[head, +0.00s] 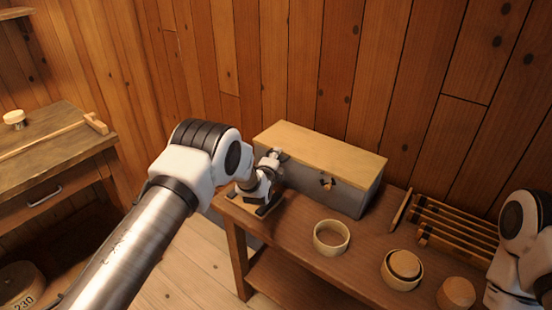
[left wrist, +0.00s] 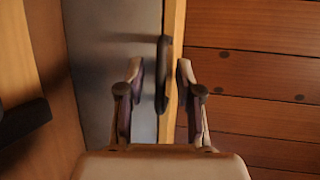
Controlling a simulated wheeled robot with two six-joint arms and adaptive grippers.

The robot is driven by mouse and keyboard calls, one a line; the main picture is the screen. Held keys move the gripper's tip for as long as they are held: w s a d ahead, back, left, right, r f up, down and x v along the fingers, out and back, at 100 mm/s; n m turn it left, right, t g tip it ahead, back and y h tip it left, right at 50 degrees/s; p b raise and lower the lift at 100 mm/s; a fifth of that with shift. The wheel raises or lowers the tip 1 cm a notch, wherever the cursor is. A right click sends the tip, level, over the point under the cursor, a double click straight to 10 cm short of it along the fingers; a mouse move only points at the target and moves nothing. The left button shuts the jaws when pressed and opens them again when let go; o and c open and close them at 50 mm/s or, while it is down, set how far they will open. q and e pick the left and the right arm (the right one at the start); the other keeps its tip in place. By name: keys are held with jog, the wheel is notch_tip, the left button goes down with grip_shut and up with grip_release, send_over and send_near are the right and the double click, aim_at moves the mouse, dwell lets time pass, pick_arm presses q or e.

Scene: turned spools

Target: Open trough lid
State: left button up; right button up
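The trough (head: 350,198) is a long grey box on the workbench against the back wall. Its flat wooden lid (head: 320,145) lies shut on top; a small dark and wooden fitting (head: 326,183) shows on the front. My left gripper (head: 273,160) is at the box's left part and hides some of it. In the left wrist view the gripper (left wrist: 159,72) is open, its fingers either side of a dark upright piece (left wrist: 162,75) by the lid's wooden edge (left wrist: 172,110). A gap shows beside each finger. My right arm shows at the right edge; its gripper is out of frame.
On the workbench (head: 292,240) stand a pale wooden ring (head: 331,250), a nested bowl (head: 402,284), a round wooden block (head: 456,293) and a slatted rack (head: 458,228). A side table (head: 50,160) with a drawer stands left. The plank wall is close behind the trough.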

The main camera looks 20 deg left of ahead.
pick_arm(q)
jog(key=shift+s+a+r, duration=0.1)
jog(key=shift+s+a, duration=0.05)
grip_shut()
